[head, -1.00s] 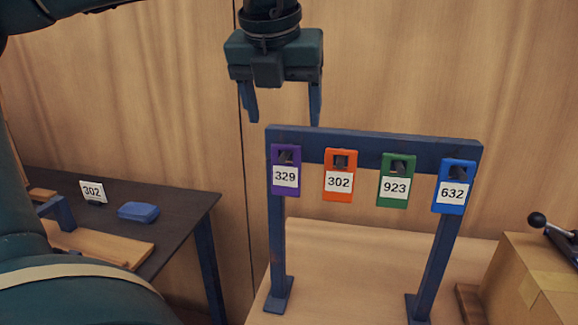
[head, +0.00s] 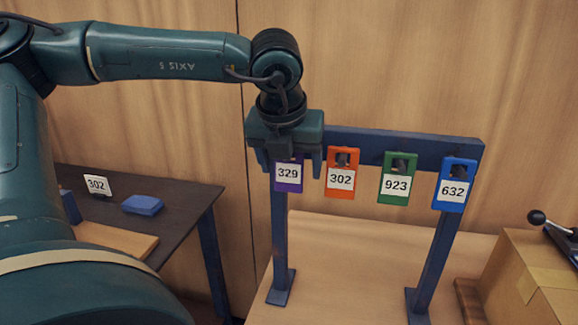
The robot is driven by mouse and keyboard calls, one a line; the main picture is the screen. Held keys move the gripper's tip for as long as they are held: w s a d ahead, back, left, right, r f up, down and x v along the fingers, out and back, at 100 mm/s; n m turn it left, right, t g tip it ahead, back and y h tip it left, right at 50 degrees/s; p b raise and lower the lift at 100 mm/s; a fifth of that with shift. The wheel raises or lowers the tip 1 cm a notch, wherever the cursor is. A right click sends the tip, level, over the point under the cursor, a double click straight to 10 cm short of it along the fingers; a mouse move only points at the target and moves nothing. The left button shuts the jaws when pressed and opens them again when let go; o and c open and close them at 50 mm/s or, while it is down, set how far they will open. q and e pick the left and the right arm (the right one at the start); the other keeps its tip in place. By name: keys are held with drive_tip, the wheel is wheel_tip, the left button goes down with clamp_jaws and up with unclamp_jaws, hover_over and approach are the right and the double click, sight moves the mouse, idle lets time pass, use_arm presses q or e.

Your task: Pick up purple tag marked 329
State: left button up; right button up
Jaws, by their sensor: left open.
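The purple tag marked 329 (head: 288,178) hangs at the left end of the blue rack (head: 440,152) in the head view. My left gripper (head: 290,170) points down over the tag's top, with one finger on each side of it. It is open, and its body hides the tag's upper part and hook. I cannot tell whether the fingers touch the tag. My right gripper is not in view.
An orange tag marked 302 (head: 341,180), a green tag marked 923 (head: 395,186) and a blue tag marked 632 (head: 454,192) hang to the right. A cardboard box (head: 530,275) stands at right. A dark table (head: 180,205) at left holds a 302 card (head: 97,185) and a blue block (head: 142,204).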

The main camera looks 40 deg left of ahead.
use_arm(q)
drive_tip(key=shift+c, duration=0.5)
drive_tip(key=c, duration=0.9)
drive_tip(key=shift+c, duration=0.2)
